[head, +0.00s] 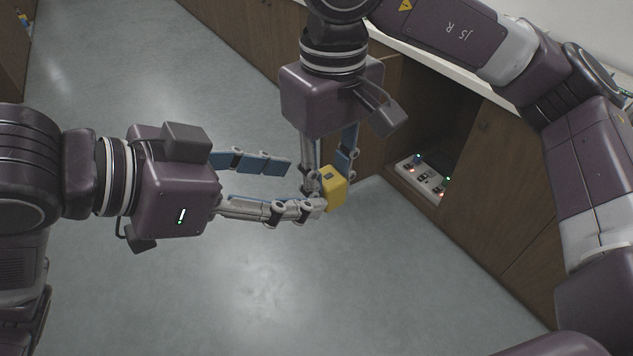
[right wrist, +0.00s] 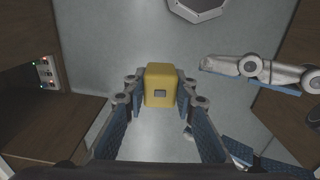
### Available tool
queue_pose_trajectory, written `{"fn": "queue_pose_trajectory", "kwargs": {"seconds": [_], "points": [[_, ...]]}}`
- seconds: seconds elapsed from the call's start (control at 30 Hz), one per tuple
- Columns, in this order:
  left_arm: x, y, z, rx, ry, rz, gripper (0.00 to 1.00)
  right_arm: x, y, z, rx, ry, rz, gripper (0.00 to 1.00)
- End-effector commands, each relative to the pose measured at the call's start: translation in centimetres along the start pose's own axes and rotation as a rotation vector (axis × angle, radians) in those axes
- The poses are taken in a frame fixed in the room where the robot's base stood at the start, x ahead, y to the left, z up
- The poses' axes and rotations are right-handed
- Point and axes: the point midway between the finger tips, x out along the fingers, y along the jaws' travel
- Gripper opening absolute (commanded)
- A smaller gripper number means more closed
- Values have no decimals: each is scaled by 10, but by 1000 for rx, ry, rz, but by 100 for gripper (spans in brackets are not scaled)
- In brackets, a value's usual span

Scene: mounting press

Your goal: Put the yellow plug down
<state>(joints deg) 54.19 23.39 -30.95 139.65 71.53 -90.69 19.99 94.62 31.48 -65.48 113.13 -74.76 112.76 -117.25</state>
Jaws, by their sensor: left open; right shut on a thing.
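The yellow plug (head: 334,188) is a small block with a dark slot. My right gripper (head: 335,175) points down and is shut on it, above the floor. In the right wrist view the plug (right wrist: 160,86) sits between the two fingertips of my right gripper (right wrist: 161,92). My left gripper (head: 304,186) comes in from the left and is open and empty. One left finger lies close to the plug in the head view; I cannot tell whether they touch. The left fingers also show at the right of the right wrist view, apart from the plug.
A white panel (head: 421,178) with lit lights and sockets stands in an open cabinet bay at the right; it also shows in the right wrist view (right wrist: 46,74). Wooden cabinets (head: 515,190) with a white counter run along the right.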

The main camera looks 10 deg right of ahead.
Motion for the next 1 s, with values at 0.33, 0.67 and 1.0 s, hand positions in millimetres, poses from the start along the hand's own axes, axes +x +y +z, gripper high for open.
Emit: {"fn": "queue_pose_trajectory", "kwargs": {"seconds": [0.33, 0.67, 1.0], "points": [[58, 0, 0, -3, -1, 2, 51, 0, 0, 0, 0, 0, 0, 0], [71, 0, 0, 0, 0, -1, 51, 0, 0, 0, 0, 0, 0, 0], [70, 0, 0, 0, 0, -1, 29, 0, 0, 0, 0, 0, 0, 0]]}}
